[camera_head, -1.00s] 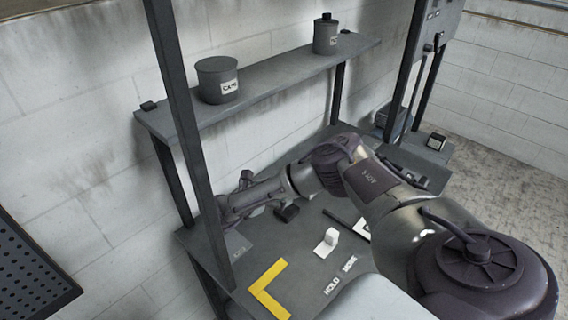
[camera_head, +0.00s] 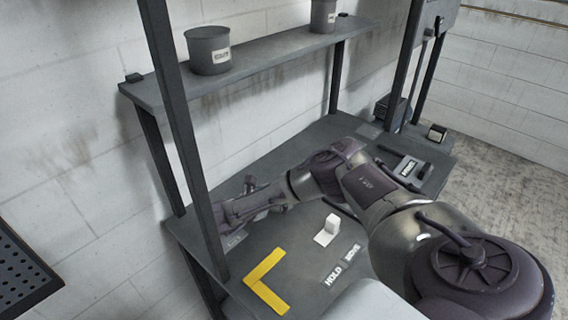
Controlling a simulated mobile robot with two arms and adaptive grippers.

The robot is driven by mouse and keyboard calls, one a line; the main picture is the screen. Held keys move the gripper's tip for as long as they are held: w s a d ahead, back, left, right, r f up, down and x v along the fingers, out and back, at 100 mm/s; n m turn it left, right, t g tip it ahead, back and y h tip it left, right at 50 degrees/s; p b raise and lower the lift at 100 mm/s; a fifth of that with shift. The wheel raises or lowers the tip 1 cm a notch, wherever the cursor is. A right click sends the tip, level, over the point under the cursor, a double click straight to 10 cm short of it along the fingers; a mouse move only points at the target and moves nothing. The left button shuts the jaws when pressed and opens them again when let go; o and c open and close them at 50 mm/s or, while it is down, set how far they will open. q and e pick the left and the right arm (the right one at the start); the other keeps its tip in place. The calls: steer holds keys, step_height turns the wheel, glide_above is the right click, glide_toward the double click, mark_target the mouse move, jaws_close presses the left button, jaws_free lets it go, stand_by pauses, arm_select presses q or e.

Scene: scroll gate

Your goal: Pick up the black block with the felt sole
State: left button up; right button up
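My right arm comes in from the right and reaches across the grey bench (camera_head: 305,265). My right gripper (camera_head: 232,216) is low over the bench's left rear part, near the wall. Its fingers are small and dark, so I cannot tell whether they are open or hold anything. The black block that stood beside my wrist a second ago does not show clearly now. My wrist and gripper cover that area. No felt sole can be made out. My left gripper is not in view.
A grey upright post (camera_head: 187,140) stands close left. A shelf (camera_head: 255,75) with two canisters runs above.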

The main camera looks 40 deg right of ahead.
steer(key=x, duration=0.2)
steer(key=p+x, duration=0.1)
steer(key=x, duration=0.2)
steer(key=shift+w+f, duration=0.1)
steer(key=shift+f, duration=0.35)
steer(key=c, duration=1.3)
